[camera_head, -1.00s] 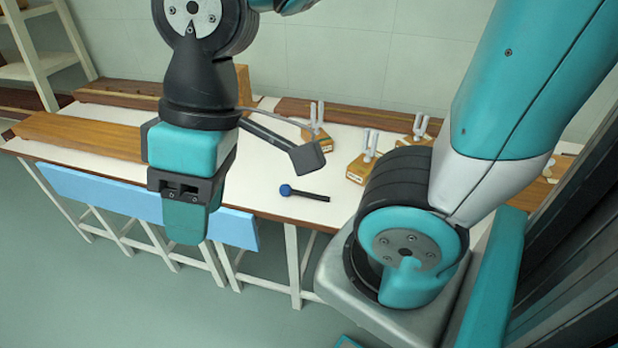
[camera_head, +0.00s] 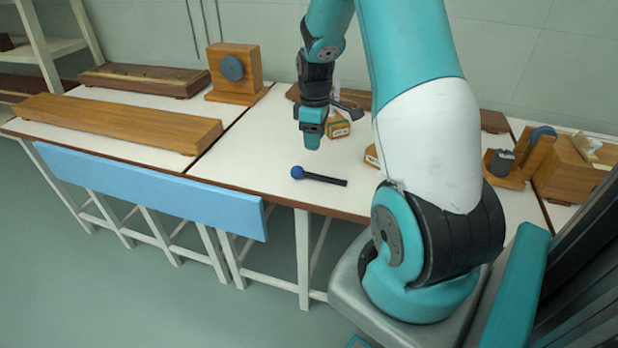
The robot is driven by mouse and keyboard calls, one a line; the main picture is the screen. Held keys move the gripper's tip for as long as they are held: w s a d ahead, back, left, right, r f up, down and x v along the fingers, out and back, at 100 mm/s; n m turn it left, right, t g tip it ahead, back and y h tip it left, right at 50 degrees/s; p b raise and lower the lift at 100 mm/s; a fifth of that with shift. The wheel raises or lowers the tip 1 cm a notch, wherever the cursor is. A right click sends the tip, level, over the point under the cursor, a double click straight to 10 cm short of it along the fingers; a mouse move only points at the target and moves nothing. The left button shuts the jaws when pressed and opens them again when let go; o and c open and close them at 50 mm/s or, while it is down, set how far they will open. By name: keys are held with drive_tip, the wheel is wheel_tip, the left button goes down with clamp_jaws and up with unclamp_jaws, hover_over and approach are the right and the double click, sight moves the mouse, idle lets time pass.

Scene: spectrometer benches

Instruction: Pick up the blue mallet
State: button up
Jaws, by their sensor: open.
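The blue mallet (camera_head: 318,178) lies on the white bench top near its front edge. Its round blue head is at the left and its dark handle points right. My gripper (camera_head: 312,142) hangs above the bench, a little behind and above the mallet in the picture, pointing down and apart from it. It holds nothing that I can see. The jaw gap is too small to make out clearly in this view.
Wooden blocks with pale prongs, one of them (camera_head: 337,126), stand behind my gripper, partly hidden by my arm. A long wooden beam (camera_head: 115,122) and a wooden stand with a grey disc (camera_head: 234,72) are to the left. Bench top around the mallet is clear.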

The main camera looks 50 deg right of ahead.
sight(314, 174)
wheel_tip(314, 174, down, 12)
drive_tip(key=shift+r, duration=0.1)
idle(0.4)
clamp_jaws()
